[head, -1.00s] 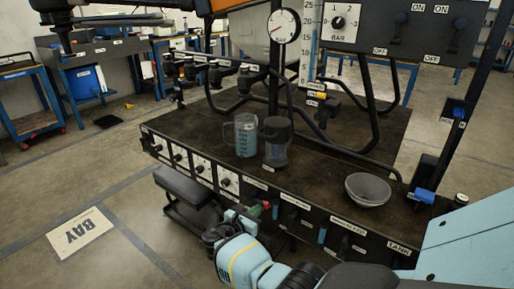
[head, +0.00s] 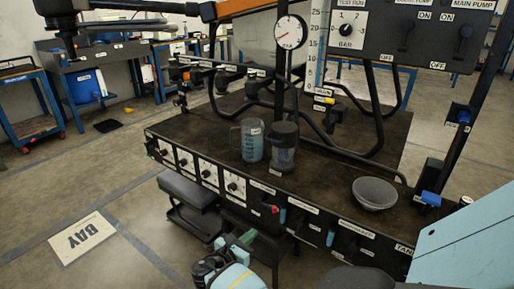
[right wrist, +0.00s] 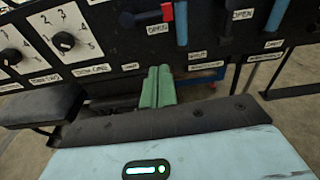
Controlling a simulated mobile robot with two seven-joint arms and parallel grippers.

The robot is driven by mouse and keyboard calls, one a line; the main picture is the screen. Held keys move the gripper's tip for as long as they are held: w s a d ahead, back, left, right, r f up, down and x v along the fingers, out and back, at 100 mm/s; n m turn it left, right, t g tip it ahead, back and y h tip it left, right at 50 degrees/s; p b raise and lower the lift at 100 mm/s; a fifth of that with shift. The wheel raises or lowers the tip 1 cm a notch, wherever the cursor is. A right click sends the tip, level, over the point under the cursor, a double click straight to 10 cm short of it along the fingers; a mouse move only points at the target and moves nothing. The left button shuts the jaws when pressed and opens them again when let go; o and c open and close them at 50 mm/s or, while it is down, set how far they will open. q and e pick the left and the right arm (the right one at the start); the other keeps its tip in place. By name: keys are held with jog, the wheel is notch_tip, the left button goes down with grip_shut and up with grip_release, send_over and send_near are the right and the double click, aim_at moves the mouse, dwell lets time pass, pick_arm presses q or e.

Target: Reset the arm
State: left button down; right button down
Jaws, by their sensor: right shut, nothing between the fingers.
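My right gripper (head: 240,242) is at the bottom of the head view, below the front panel of the bench. Its green fingers (right wrist: 157,88) lie side by side, shut and empty, in the right wrist view. They are apart from the panel's valve levers. A red-tipped lever (head: 272,208) is on the panel above and to the right of the gripper; its red end (right wrist: 167,11) also shows in the right wrist view. A blue lever (right wrist: 181,24) hangs upright beside it. My left gripper is in neither view.
A dark stool-like seat (head: 188,190) stands left of the gripper. Floor around the BAY sign (head: 82,238) is clear.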

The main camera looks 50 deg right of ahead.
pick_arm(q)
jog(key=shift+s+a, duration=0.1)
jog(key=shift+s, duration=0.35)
pick_arm(e)
jog(key=shift+a, duration=0.35)
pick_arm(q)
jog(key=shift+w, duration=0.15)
pick_arm(e)
jog(key=shift+s+f, duration=0.1)
